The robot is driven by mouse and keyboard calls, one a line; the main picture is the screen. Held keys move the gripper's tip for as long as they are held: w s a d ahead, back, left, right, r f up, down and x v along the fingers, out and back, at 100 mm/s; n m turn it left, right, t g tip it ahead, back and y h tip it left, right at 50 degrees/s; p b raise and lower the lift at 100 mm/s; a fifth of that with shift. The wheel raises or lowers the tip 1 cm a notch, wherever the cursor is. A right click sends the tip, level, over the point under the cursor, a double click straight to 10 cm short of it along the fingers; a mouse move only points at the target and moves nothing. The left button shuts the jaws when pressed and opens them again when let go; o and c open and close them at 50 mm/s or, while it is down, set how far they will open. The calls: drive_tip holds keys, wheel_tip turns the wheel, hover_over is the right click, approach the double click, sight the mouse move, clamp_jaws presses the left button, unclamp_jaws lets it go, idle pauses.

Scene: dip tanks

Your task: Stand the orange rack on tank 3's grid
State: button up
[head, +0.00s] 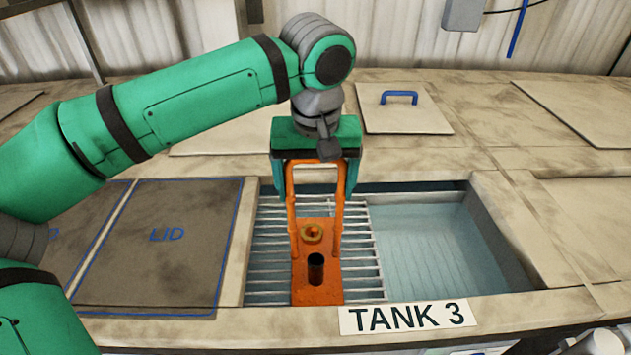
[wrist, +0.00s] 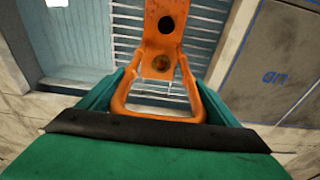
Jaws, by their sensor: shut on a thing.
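The rack hangs upright at the left part of tank 3 (head: 487,235), over the metal grid (head: 362,262). I cannot tell whether its base touches the grid. The sign reading TANK 3 (head: 407,316) is on the front edge.
A dark lid (head: 160,270) marked LID lies left of the opening. A pale cover with a blue handle (head: 402,112) lies behind the tank. The right part of tank 3 is open, with liquid and no grid over it.

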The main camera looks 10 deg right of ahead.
drive_tip(key=o, duration=2)
drive_tip(key=shift+f, duration=0.1)
wheel_tip(320, 180, up, 12)
drive_tip(key=s, duration=0.1)
drive_tip(key=shift+s+a, duration=0.15)
drive_tip(key=shift+s, duration=0.25)
